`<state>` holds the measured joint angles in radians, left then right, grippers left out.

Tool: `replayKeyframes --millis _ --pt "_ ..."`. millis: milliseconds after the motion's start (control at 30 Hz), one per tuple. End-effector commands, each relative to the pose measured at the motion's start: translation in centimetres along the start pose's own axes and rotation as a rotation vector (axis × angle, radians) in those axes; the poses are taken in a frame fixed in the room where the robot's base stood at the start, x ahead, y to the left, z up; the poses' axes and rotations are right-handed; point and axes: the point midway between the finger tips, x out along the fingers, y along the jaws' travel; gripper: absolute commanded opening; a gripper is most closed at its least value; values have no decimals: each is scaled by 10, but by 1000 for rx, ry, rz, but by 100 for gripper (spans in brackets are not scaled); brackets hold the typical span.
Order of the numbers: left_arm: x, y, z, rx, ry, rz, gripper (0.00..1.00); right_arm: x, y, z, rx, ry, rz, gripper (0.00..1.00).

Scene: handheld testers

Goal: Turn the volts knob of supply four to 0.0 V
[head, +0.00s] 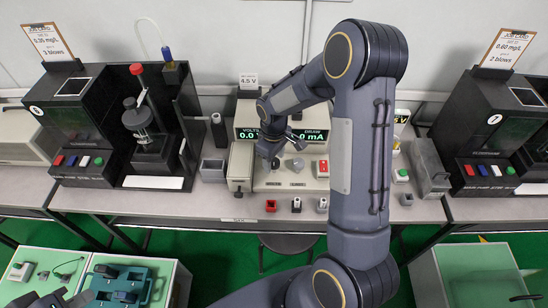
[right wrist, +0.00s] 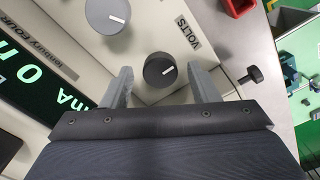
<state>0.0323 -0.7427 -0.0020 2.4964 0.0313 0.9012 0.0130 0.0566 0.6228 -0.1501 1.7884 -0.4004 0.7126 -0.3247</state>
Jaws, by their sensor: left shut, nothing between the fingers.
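The volts knob (right wrist: 159,70) is black with a white pointer line and sits beside the VOLTS label (right wrist: 187,38) in the right wrist view. My right gripper (right wrist: 160,85) is open, with one finger on each side of the knob and a visible gap to both. In the head view my right gripper (head: 272,155) is over the supply's front panel and covers the knob. The supply's display (head: 252,134) reads 0.0 under VOLTS and 0 mA under DRAW. The supply's name ends in FOUR in the wrist view. My left gripper (head: 48,298) is shut and empty at the lower left.
A larger grey knob (right wrist: 107,15) is close to the volts knob. A black thumbscrew (right wrist: 251,76) stands out at the panel's side. A small red box (head: 270,206) is in front. Dark testers (head: 85,130) flank the bench.

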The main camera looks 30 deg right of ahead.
Motion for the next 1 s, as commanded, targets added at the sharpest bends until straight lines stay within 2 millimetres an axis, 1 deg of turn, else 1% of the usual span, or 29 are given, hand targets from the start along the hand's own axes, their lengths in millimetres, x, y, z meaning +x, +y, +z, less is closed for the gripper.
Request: replayKeyframes --millis 233,333,467,600,700,833,1000 --pt "0 0 0 0 0 0 0 0 0 0 1 0 -1 56" --pt "0 0 0 0 0 0 0 -4 0 -1 2 2 0 56" --pt "2 -1 1 0 0 0 0 -22 0 -1 2 5 2 56" --pt "4 -2 2 0 0 0 0 -47 0 -1 2 5 2 56" --pt "4 -2 2 0 0 0 0 -62 0 -1 1 5 2 56" --pt "5 -2 2 0 0 0 0 -74 0 0 1 1 0 56" --pt "5 -2 2 0 0 0 0 -78 0 0 1 1 -1 56"
